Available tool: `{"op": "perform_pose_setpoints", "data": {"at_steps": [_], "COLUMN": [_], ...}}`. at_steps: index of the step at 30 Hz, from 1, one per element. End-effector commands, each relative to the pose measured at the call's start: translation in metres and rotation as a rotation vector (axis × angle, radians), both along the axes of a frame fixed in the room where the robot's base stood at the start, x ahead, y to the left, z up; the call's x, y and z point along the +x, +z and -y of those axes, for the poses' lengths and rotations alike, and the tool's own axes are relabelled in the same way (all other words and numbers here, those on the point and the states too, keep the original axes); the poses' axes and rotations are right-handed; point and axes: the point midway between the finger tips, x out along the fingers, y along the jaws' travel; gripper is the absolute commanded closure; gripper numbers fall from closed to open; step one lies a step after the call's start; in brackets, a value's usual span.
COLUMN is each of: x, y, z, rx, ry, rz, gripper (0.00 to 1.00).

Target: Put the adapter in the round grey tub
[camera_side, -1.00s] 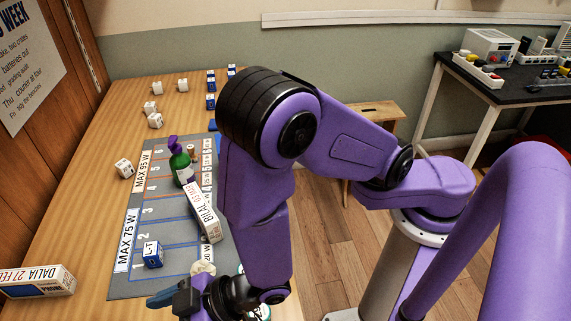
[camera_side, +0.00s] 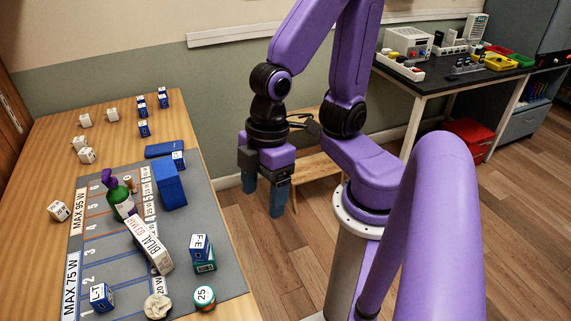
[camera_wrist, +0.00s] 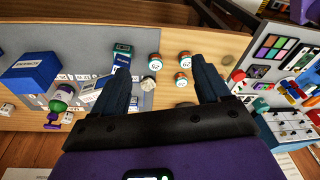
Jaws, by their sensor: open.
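My gripper (camera_side: 264,190) is open and empty, raised to the right of the table's edge in the side view. In the wrist view its two dark fingers (camera_wrist: 162,78) are spread, with nothing between them but the scene beyond. I cannot pick out the adapter for certain; the small lettered cubes include a blue L-T cube (camera_side: 101,297) on the mat and a blue F-E cube (camera_side: 200,246) on a green box. I see no tub that is clearly round and grey. A round container marked 25 (camera_side: 204,297) stands near the mat's front right.
Several white cubes lie at the table's back left. A dark bench (camera_side: 450,70) with trays stands right.

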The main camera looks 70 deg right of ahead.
Motion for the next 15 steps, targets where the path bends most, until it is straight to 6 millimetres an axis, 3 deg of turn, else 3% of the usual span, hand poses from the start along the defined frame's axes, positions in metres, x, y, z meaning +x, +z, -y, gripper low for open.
{"op": "perform_pose_setpoints", "data": {"at_steps": [3, 6, 15], "x": [-0.015, -0.022, -0.026], "y": [0.011, 0.016, 0.018], "z": [0.038, 0.056, 0.064], "rx": [-0.074, -0.116, -0.139], "ry": [0.013, 0.019, 0.023], "rz": [-0.009, -0.016, -0.021], "gripper": [0.24, 0.24, 0.24]}}
